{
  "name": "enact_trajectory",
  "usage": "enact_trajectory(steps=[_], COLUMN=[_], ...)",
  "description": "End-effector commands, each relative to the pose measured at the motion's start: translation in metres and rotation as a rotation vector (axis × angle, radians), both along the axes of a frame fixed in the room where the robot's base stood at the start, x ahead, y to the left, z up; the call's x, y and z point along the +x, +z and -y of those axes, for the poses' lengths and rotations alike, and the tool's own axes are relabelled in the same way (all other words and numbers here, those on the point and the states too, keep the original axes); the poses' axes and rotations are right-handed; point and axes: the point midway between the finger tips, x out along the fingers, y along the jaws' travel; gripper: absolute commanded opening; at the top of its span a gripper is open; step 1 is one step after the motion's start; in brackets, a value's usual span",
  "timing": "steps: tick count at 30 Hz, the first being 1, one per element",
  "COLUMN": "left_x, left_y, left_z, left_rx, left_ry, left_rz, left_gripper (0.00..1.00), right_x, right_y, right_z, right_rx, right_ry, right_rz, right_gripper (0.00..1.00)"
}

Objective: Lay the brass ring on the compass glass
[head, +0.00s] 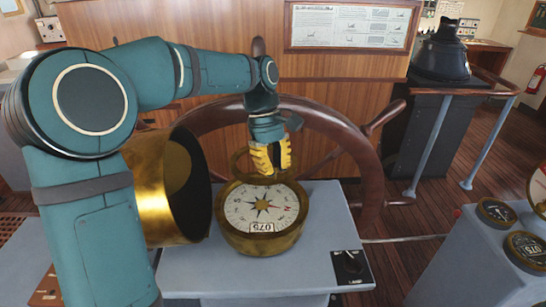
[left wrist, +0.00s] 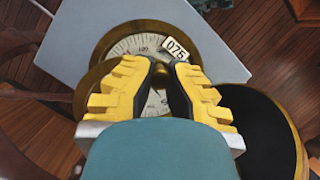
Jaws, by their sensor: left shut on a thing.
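The compass (head: 262,207) has a white dial under glass with a star rose and a brass rim, and sits on a grey console top. My left gripper (head: 272,172) points down over the far part of the dial, shut on the brass ring (head: 239,170). The ring looks held above the glass, over the compass's far edge; whether it touches cannot be told. In the left wrist view the yellow fingers (left wrist: 162,68) cover part of the ring (left wrist: 86,92) and the compass dial (left wrist: 135,44). My right gripper is not in view.
A large brass hood (head: 165,190) stands open just left of the compass. A wooden steering wheel (head: 340,130) rises behind it. A black knob panel (head: 352,268) is at the console's front right. The grey console top (head: 325,215) is clear right of the compass.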

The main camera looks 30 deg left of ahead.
Motion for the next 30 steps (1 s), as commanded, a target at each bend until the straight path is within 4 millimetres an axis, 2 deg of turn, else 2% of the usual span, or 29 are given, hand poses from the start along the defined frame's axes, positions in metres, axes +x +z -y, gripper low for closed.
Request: enact_trajectory(steps=[11, 21, 30], left_x=[0.0, 0.0, 0.0], left_y=[-0.037, -0.068, -0.093], left_z=[0.0, 0.0, 0.0], left_rx=[0.0, -0.001, -0.001], left_ry=[0.0, -0.001, 0.0], left_rz=[0.0, 0.001, 0.0], left_gripper=[0.0, 0.0, 0.0], right_x=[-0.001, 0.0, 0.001], right_y=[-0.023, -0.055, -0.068], right_z=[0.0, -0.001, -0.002], right_rx=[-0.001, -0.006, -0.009], right_ry=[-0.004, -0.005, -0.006], right_rz=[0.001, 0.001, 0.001], right_gripper=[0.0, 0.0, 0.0])
